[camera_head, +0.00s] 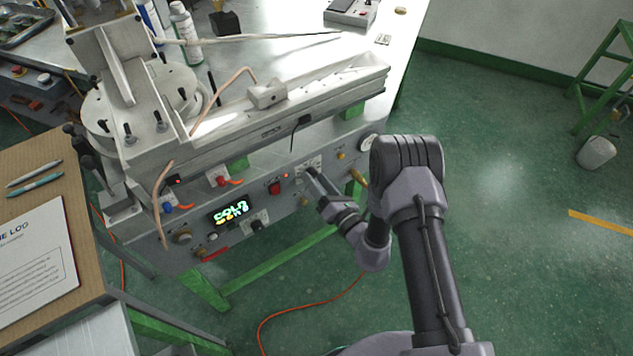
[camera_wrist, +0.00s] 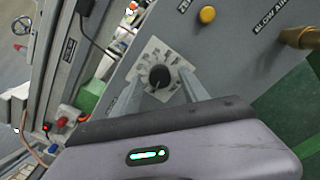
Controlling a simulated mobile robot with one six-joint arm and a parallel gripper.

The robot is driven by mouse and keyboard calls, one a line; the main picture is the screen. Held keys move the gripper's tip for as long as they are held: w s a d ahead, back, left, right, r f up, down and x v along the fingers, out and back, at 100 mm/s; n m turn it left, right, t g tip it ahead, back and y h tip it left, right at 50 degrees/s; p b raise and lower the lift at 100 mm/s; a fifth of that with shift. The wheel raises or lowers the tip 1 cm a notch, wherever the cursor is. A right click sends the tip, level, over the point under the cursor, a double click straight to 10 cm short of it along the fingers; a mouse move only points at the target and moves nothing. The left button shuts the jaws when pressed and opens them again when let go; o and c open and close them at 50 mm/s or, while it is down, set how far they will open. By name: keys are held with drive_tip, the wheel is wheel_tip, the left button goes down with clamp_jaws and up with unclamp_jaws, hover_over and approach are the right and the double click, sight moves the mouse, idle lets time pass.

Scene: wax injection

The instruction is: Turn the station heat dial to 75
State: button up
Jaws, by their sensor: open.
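A round black dial (camera_wrist: 159,76) sits on a pale square scale plate (camera_wrist: 147,57) on the grey station panel in the wrist view. Its scale figures are too small to read. My gripper (camera_head: 312,177) is open at the panel front in the head view, and it partly hides the plate there. In the wrist view its two grey fingers lie on either side of the dial; I cannot tell whether they touch it. The lit display (camera_head: 229,212) reads COLD, with a second, unclear line below. Another black knob (camera_head: 257,225) is lower left on the panel.
A red switch (camera_head: 275,188) is just left of my gripper. A yellow button (camera_wrist: 207,15) and a brass nozzle (camera_wrist: 298,37) by a BLOW AIR label stand right of the dial. A clipboard table (camera_head: 92,245) is at left.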

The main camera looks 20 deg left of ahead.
drive_tip(key=shift+w+a, duration=0.15)
clamp_jaws()
